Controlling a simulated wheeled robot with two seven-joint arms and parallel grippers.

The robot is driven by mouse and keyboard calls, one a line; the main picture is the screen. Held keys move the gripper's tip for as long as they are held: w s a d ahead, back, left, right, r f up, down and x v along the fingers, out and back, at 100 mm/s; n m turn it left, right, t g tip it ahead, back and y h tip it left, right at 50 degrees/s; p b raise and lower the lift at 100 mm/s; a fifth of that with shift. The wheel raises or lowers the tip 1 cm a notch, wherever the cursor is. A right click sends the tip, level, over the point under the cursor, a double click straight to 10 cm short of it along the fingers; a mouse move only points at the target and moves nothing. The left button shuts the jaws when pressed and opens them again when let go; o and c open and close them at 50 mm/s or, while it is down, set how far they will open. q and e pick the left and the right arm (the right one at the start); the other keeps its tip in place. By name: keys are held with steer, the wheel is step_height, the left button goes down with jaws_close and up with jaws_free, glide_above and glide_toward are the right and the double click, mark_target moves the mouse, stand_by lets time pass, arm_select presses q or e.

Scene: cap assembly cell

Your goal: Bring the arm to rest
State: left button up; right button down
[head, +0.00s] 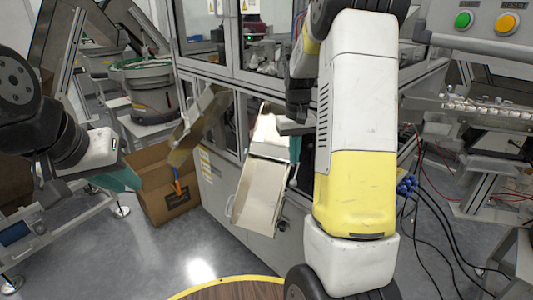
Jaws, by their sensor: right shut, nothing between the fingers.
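My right arm (357,110), white and yellow, is raised through the middle of the head view and bends down at its wrist. My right gripper (295,148) points downward in front of the machine, beside a metal chute; it is shut and empty, and partly hidden by the arm. My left arm comes in from the left edge. My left gripper (120,178) has teal fingers and is near the cardboard box; I cannot tell how far its fingers are apart.
A cabinet machine (222,165) with glass doors stands behind the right arm. A metal chute (261,195) juts from its front. An open cardboard box (168,205) stands on the floor at left. A bowl feeder (150,90) is behind it. Cables (435,225) hang at right. Grey floor is clear at lower left.

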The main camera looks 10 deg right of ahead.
steer(key=shift+r, duration=0.6)
steer(key=s+a+r+t+y, duration=0.1)
steer(key=s+a+r+t, duration=0.2)
steer(key=s+a+r, duration=0.5)
steer(key=s+a+r+t, duration=0.1)
steer(key=s+a+r, duration=0.1)
steer(key=s, duration=0.5)
steer(key=s+a+r+t+y, duration=0.1)
steer(key=s+a+r+t, duration=0.1)
steer(key=s, duration=0.6)
steer(key=shift+a+r+n, duration=0.3)
steer(key=shift+r, duration=0.05)
steer(key=shift+s, duration=0.1)
stand_by(1.1)
